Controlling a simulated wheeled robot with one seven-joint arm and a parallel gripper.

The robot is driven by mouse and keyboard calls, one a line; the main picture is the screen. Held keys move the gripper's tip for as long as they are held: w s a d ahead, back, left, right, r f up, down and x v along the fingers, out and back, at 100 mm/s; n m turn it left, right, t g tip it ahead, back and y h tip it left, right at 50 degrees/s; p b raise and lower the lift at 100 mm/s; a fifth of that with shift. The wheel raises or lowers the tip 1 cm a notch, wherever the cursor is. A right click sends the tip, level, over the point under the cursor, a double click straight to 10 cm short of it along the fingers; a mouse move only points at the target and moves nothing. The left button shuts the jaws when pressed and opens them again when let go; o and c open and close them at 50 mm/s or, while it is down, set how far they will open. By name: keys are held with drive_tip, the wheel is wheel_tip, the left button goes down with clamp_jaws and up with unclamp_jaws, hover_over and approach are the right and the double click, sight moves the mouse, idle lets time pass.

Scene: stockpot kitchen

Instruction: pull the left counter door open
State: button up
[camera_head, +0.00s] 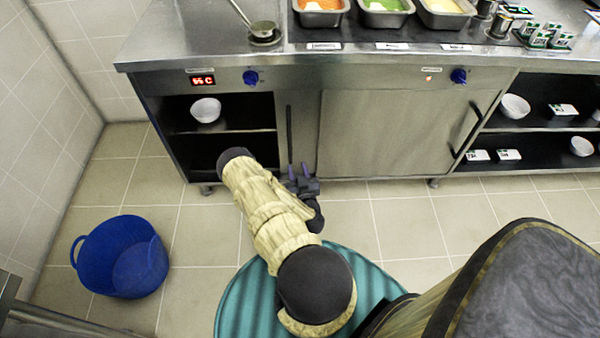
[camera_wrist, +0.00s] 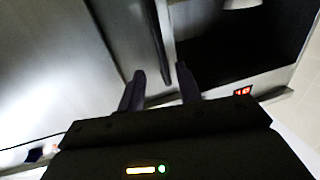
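The left counter door (camera_head: 302,125) is a grey steel panel, slid right so that its right part sits behind the neighbouring door. The compartment to its left stands open. Its upright black bar handle (camera_head: 289,132) is near the panel's left edge and also shows in the wrist view (camera_wrist: 157,35). My gripper (camera_head: 298,169) is in front of the door's lower part, close to the handle's lower end. In the wrist view my gripper (camera_wrist: 160,70) has its two dark fingers apart, with an end of the handle appearing between them. Contact cannot be told.
The right door (camera_head: 395,135) is shut, with a slanted black handle (camera_head: 465,130). A white bowl (camera_head: 205,110) stands on the open compartment's shelf. A blue tub (camera_head: 122,257) is on the tiled floor at left. A ladle (camera_head: 263,30) lies on the counter top.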

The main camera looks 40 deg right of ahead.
drive_tip(key=p+v, duration=0.2)
drive_tip(key=v, duration=0.1)
drive_tip(key=shift+s+a+r, duration=0.1)
drive_tip(key=shift+s, duration=0.15)
idle(0.4)
